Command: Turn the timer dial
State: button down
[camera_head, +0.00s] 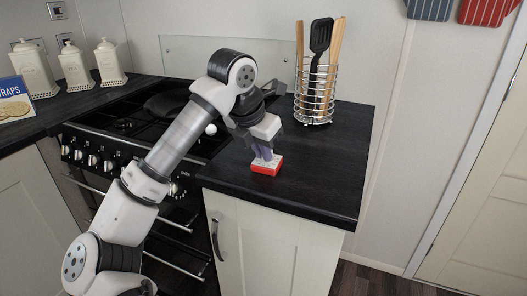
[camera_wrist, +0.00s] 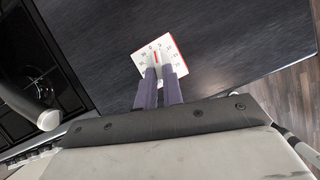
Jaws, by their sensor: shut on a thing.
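The timer (camera_head: 267,168) is a small red box with a white top, lying on the dark worktop right of the stove. In the wrist view its white face (camera_wrist: 142,62) shows numbers around the edge and a red mark near the middle. My gripper (camera_head: 266,153) points down onto the timer. Its purple-grey fingers (camera_wrist: 160,78) are close together over the face and shut on the dial. The fingers cover most of the dial, so its exact setting cannot be read.
A wire utensil holder (camera_head: 314,95) with wooden tools and a black spatula stands behind the timer. The stove (camera_head: 130,135) with its knobs is at left. Several cream canisters (camera_head: 75,65) stand at the back left. The worktop (camera_head: 330,165) right of the timer is clear up to its edge.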

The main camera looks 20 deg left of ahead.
jog(key=m, duration=0.1)
jog(key=m+h, duration=0.1)
jog(key=m, duration=0.1)
jog(key=m+g, duration=0.1)
jog(key=shift+w+a+m+h+p, duration=0.15)
jog(key=shift+a+m+h+p, duration=0.15)
jog(key=shift+p, duration=0.05)
jog(key=m, duration=0.1)
jog(key=m+g+p, duration=0.1)
jog(key=m, duration=0.1)
jog(key=m+h+p, duration=0.1)
jog(key=m, duration=0.1)
jog(key=shift+w+a+g, duration=0.25)
jog(key=shift+w+g, duration=0.1)
jog(key=shift+g, duration=0.05)
jog(key=m+p, duration=0.1)
jog(key=m, duration=0.1)
jog(key=m+g+p, duration=0.1)
jog(key=m, duration=0.1)
jog(key=w+m+g+p, duration=0.1)
jog(key=m, duration=0.1)
jog(key=shift+m+h+p, duration=0.35)
jog(key=shift+m+h, duration=0.05)
jog(key=m+g+p, duration=0.1)
jog(key=m+p, duration=0.1)
jog(key=shift+w+m, duration=0.15)
jog(key=shift+m, duration=0.25)
jog(key=shift+w+d+f+m+g+y+p, duration=0.15)
jog(key=shift+m+g+y+p, duration=0.2)
jog(key=shift+m+p, duration=0.25)
